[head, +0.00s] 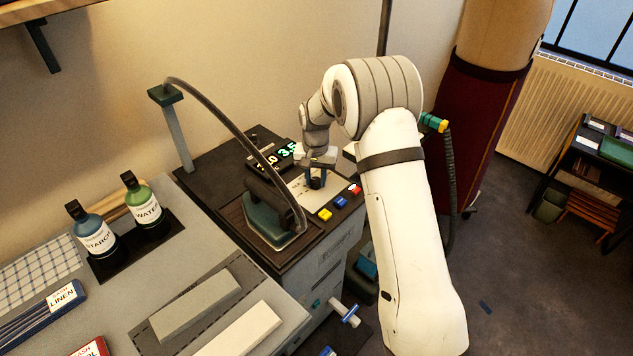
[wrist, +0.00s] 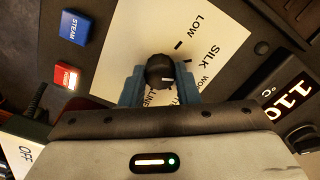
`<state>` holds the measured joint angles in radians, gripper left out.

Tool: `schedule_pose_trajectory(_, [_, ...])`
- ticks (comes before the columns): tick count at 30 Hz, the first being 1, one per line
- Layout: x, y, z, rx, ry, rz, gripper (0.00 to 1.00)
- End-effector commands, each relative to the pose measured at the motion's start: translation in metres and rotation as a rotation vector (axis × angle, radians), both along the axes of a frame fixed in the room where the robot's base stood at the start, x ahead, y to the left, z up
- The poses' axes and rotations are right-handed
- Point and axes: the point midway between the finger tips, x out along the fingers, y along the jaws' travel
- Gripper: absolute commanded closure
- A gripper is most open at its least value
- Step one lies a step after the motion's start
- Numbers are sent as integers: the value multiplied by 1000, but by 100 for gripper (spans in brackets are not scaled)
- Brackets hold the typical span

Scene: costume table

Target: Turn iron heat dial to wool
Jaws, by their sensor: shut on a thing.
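The heat dial (wrist: 160,72) is a black round knob on a cream label plate (wrist: 125,38). Words around it read LOW, SILK, part of a word starting WO, and part of LINEN. A white mark on the knob points to the right, towards the SILK and WO side; its exact setting is unclear. My gripper (wrist: 160,88) is shut on the dial, with one blue finger on each side. In the head view my gripper (head: 317,180) is over the control panel and hides the dial. The iron (head: 268,222) rests on its station, left of the gripper.
A display (wrist: 285,100) reads 110 °C. A blue STEAM button (wrist: 73,27) and a red button (wrist: 67,76) are close to the dial. A hose (head: 235,128) arches above the iron. Starch (head: 95,232) and water (head: 147,207) bottles stand at left.

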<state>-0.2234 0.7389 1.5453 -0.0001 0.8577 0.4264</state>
Motion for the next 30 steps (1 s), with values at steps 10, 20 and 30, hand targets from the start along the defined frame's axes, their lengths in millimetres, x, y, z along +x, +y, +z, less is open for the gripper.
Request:
schedule_pose_trajectory(10, [1, 0, -1, 0, -2, -261, 94])
schedule_pose_trajectory(20, [0, 0, 0, 1, -1, -383, 94])
schedule_pose_trajectory(30, [0, 1, 1, 1, -1, -404, 94])
